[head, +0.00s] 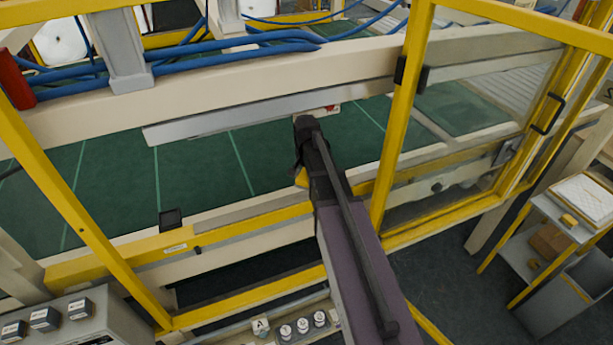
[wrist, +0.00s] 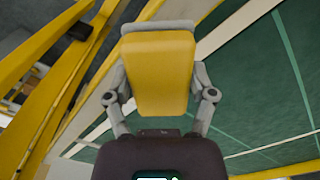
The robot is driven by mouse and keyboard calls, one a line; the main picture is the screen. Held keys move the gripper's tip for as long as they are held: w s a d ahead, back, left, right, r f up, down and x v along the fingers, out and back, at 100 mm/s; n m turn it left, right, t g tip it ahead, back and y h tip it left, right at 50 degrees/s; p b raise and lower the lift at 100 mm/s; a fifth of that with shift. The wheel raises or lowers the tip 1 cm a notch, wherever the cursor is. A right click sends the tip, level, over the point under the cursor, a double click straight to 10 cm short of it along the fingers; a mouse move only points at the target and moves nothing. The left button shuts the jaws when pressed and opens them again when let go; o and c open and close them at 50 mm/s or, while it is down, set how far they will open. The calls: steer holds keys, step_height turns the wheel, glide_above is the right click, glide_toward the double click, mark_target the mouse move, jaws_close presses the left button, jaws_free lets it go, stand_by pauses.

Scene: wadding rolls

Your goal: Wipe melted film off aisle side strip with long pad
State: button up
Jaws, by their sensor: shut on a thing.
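My gripper (wrist: 160,80) is shut on a yellow block-shaped pad (wrist: 158,65), with a grey finger on each side of it. In the head view a small yellow piece that looks like the pad (head: 301,178) shows beside my dark arm; my arm hides most of the gripper. A pale side strip (head: 236,214) runs along the near, aisle edge of the green bed (head: 200,170). The pad is over this near part of the bed; whether it touches the strip I cannot tell. No melted film can be made out.
Yellow guard frame posts (head: 402,110) stand on both sides of the opening. A grey bar (head: 260,108) spans above the green bed. A shelf cart (head: 570,215) stands at the right, and a control box (head: 75,320) at lower left.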

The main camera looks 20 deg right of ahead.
steer(key=shift+r+p, duration=1.1)
steer(key=shift+r, duration=0.2)
steer(key=shift+f, duration=0.15)
